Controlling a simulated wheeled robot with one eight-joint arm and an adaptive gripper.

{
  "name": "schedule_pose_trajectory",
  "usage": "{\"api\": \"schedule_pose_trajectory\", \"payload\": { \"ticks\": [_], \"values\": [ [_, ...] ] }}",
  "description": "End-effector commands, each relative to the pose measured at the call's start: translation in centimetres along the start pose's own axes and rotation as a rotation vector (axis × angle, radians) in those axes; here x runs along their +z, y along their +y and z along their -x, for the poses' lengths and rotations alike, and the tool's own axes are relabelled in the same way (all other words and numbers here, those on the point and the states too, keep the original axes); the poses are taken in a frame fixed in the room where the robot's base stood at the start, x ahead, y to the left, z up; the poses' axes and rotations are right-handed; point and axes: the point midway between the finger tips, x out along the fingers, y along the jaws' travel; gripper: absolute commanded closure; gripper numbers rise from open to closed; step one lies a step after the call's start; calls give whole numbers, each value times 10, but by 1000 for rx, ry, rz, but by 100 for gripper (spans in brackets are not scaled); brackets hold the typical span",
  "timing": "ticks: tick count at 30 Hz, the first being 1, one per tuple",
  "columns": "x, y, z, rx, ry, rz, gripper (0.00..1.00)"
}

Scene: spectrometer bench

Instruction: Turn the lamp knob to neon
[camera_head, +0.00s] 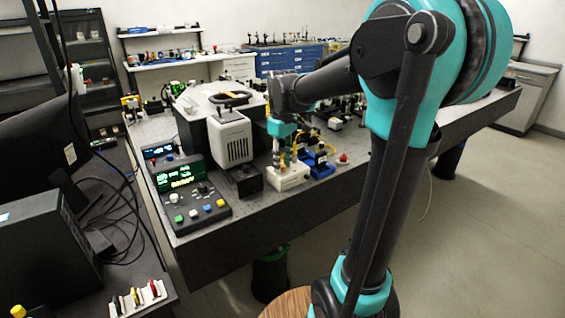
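No lamp knob can be made out with certainty, and its labels are too small to read. A white lamp-like housing (230,138) with a slotted front stands on a black post at the bench's near left. Left of it, a dark control panel (190,205) carries small knobs, coloured buttons and a lit green display (180,176). My gripper (286,160) points down from the teal wrist, just above or in front of a small white box (288,181) right of the housing. Its fingers are small and blend with the things behind, so their opening and any contact are unclear.
A blue device (321,166) with yellow cables stands close right of the white box, with a red button (343,158) beyond. A large pale instrument (215,99) stands behind the housing. The bench top (245,205) is bare along its front edge. A monitor (45,140) stands at left.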

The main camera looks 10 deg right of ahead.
Motion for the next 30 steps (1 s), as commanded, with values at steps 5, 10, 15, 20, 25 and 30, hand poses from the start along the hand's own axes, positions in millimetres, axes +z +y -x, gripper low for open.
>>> {"api": "schedule_pose_trajectory", "payload": {
  "ticks": [5,10,15,20,25,30],
  "values": [
    [0,0,0,0,0,0,93],
    [0,0,0,0,0,0,100],
    [0,0,0,0,0,-12,100],
    [0,0,0,0,0,-60,100],
    [0,0,0,0,0,-164,100],
    [0,0,0,0,0,-309,100]
  ]
}}
